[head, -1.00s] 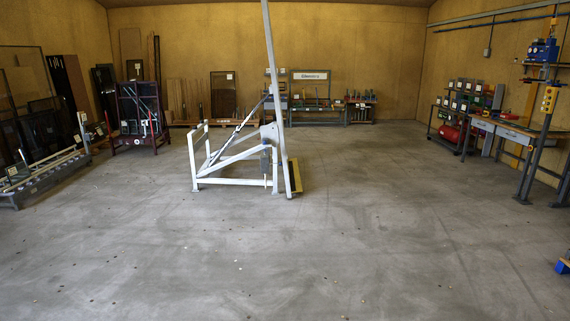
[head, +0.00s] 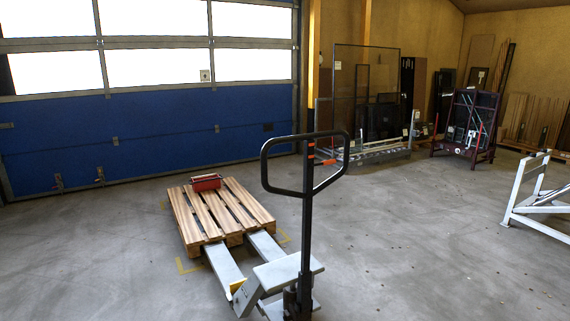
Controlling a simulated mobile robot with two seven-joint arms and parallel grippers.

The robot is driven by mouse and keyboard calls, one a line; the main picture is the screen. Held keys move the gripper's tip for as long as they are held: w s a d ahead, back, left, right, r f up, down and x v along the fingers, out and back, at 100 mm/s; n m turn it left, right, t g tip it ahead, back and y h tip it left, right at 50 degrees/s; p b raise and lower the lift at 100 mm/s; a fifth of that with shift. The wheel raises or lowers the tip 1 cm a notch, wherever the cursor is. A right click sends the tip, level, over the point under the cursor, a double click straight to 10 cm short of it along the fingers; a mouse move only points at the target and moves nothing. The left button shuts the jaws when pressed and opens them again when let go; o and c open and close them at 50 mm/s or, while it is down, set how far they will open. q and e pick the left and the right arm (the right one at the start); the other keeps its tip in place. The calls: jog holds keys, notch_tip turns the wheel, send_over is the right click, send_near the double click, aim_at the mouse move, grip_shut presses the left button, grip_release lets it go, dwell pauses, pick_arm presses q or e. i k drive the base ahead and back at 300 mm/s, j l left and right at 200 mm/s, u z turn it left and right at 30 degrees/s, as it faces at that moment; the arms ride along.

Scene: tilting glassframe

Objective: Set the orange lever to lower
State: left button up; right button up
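A hand pallet truck stands in the middle foreground, with a black loop handle (head: 305,165) on an upright black shaft. A small orange lever (head: 326,161) sticks out to the right of the shaft, just below the loop's upper part. A second orange-red mark shows on the shaft at the lever's height. The grey forks (head: 226,266) reach away to the left, toward and apparently under a wooden pallet (head: 222,208). Neither of my grippers is in view.
A blue sectional door (head: 150,135) with windows closes the left wall. Glass racks (head: 366,150) and a dark red trolley (head: 467,125) stand at the back. A white frame (head: 535,200) is at right. The floor at front right is clear.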

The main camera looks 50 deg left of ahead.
aim_at(332, 162)
jog(key=j+u, duration=0.15)
jog(key=u, duration=0.25)
jog(key=i+j+u, duration=0.1)
jog(key=u, duration=0.7)
jog(key=i+j, duration=0.55)
jog(key=i+j+u, duration=0.25)
jog(key=i+j, duration=0.4)
